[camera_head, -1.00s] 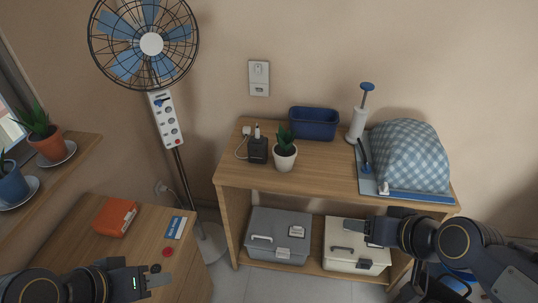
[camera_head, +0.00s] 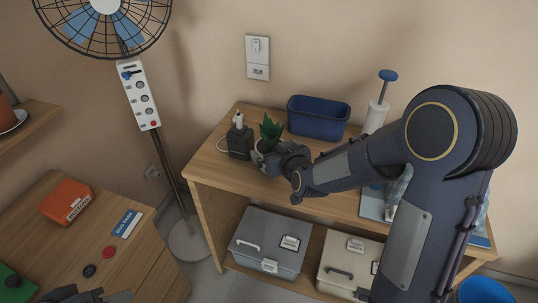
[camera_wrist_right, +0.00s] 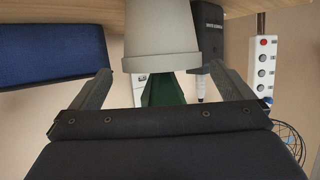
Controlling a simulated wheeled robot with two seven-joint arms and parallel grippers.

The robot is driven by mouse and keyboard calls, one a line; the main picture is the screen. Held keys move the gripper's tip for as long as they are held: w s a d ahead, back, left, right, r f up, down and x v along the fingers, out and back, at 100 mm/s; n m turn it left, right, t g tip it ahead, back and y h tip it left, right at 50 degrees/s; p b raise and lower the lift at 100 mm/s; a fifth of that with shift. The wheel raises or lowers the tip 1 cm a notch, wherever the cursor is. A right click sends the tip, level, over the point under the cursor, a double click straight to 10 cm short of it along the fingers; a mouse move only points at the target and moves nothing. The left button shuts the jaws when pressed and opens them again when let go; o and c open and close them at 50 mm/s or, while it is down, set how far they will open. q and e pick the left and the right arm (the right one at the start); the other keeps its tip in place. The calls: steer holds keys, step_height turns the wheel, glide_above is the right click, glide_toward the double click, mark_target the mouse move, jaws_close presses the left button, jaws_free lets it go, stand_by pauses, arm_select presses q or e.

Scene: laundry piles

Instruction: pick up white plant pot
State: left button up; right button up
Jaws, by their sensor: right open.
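The white plant pot (camera_head: 265,146) with a spiky green plant (camera_head: 271,128) stands on the wooden shelf top. My right gripper (camera_head: 268,161) is at the pot and hides much of it in the head view. In the right wrist view, which is upside down, the pale pot (camera_wrist_right: 161,35) is between and just beyond the two spread fingers of my right gripper (camera_wrist_right: 165,88). The gripper is open, with gaps on both sides of the pot. My left gripper (camera_head: 95,295) is only partly in view at the bottom left; its jaws are unclear.
A black charger (camera_head: 238,142) stands close left of the pot, with a blue bin (camera_head: 318,118) behind to the right. A pump bottle (camera_head: 376,115) is further right. Grey (camera_head: 268,240) and cream (camera_head: 347,262) toolboxes sit below. A fan pole (camera_head: 172,170) is left.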

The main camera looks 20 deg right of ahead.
mark_target(271, 146)
steer(key=x, duration=0.4)
steer(key=shift+a, duration=0.15)
steer(key=shift+r, duration=0.1)
steer(key=c, duration=1.2)
steer(key=shift+o, duration=0.2)
